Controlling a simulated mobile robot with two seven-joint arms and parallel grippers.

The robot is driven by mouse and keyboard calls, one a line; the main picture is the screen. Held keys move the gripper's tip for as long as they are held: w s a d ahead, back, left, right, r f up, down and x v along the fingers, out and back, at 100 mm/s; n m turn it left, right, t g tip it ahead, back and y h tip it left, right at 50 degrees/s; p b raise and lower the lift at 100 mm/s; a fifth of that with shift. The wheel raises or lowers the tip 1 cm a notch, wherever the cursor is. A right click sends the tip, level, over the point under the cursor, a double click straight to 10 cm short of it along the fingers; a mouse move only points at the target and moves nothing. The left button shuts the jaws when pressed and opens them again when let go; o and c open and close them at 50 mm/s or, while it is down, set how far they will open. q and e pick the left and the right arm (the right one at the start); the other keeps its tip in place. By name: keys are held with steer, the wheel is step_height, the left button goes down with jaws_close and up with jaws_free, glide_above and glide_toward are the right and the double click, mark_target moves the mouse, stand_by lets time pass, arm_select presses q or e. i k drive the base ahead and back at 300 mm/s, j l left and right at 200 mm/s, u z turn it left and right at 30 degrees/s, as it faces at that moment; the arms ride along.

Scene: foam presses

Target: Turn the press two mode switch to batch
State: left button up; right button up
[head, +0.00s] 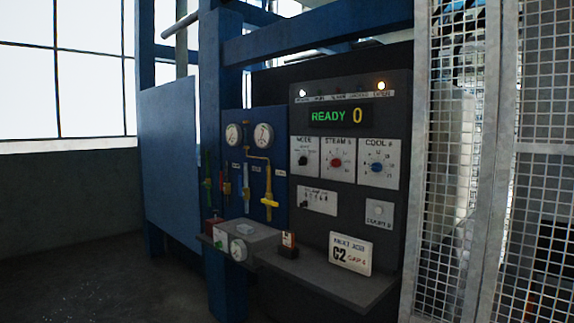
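A dark control panel (345,110) stands right of centre in the head view. Its display (338,116) reads READY 0 in green and amber. The mode switch (303,159) is a small black knob on a white plate at the left of a row of three. The plate's small position marks are too small to read, so its setting cannot be told. The steam knob (336,162) is red and the cool knob (377,167) is blue. No press number is legible on the panel. Neither of my grippers shows.
A shelf (335,283) juts out below the panel, bearing a white sign (350,253) marked C2. Gauges (263,135) and coloured valves are at the left on a blue board. A mesh fence (450,200) stands at the right. Open floor (100,275) lies at the left.

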mark_target(303, 160)
steer(key=i+j, duration=1.4)
steer(key=j, duration=0.25)
steer(key=j+u, duration=0.05)
